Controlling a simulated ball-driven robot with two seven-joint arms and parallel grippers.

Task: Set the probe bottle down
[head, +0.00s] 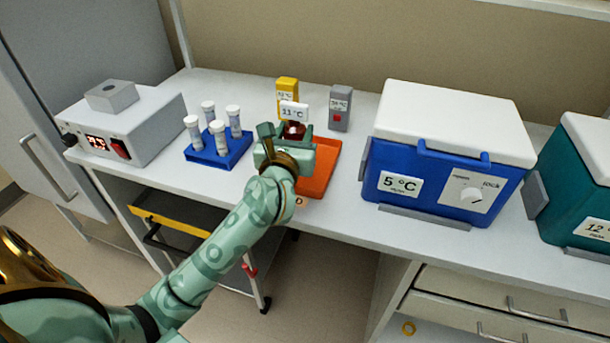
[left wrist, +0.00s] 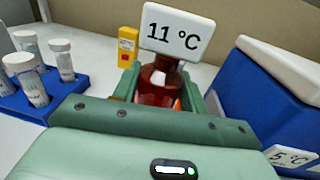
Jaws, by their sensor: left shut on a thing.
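The probe bottle (left wrist: 160,83) is dark red-brown glass with a white sign on top reading 11 °C (left wrist: 177,33). In the head view its sign (head: 294,111) stands just above my left gripper (head: 290,135). My left gripper is shut on the bottle, with the green fingers on both sides of it in the left wrist view. The bottle looks upright over an orange tray (head: 320,172). Its base is hidden by the gripper, so I cannot tell whether it touches the tray. My right gripper is not in view.
A blue rack (head: 218,153) with several capped tubes stands left of the tray. Yellow (head: 287,95) and grey (head: 340,107) devices stand behind. A blue cooler marked 5 °C (head: 440,165) is close on the right, with a teal one (head: 580,190) beyond. A heater box (head: 125,125) is far left.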

